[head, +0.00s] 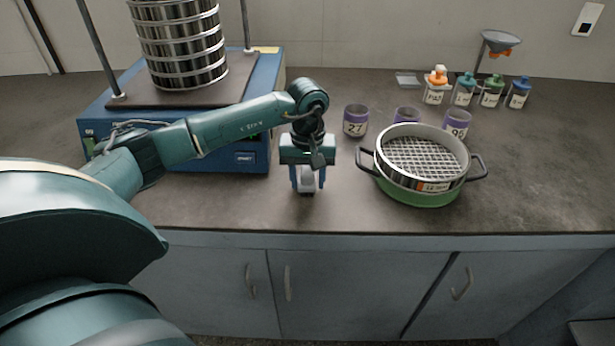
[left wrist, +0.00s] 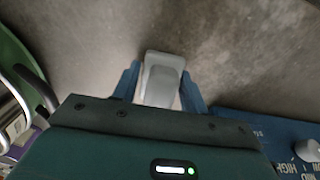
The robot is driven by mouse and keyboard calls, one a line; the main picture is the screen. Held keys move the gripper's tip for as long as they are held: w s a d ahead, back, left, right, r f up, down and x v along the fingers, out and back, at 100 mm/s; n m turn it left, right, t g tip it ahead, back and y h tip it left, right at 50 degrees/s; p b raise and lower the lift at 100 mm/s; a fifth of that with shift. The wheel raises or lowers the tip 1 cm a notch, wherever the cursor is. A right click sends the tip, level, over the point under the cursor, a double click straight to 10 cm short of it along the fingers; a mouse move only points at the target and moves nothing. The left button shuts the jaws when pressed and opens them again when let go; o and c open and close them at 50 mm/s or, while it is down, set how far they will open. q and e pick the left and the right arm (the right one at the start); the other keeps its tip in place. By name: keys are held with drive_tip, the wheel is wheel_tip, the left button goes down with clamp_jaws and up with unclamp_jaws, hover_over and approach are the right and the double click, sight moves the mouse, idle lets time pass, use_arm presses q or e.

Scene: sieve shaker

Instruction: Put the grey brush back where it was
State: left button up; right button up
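The grey brush (head: 307,184) is at the front part of the dark bench, right of the blue shaker. My left gripper (head: 308,188) points down over it, with one finger on each side. The fingers are apart, and a narrow gap shows beside the brush in the head view. In the left wrist view the pale grey brush (left wrist: 162,78) lies between the two blue fingers (left wrist: 160,90). Its lower part is hidden by the gripper body. My right gripper is in neither view.
The blue sieve shaker (head: 215,160) with a sieve stack (head: 182,45) stands left. A green pan (head: 423,196) holding a sieve (head: 420,155) stands right, near purple-rimmed cups (head: 355,121). Several small bottles (head: 463,92) and a funnel (head: 500,40) are behind.

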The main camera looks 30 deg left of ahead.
use_arm(q)
drive_tip(key=o, duration=0.3)
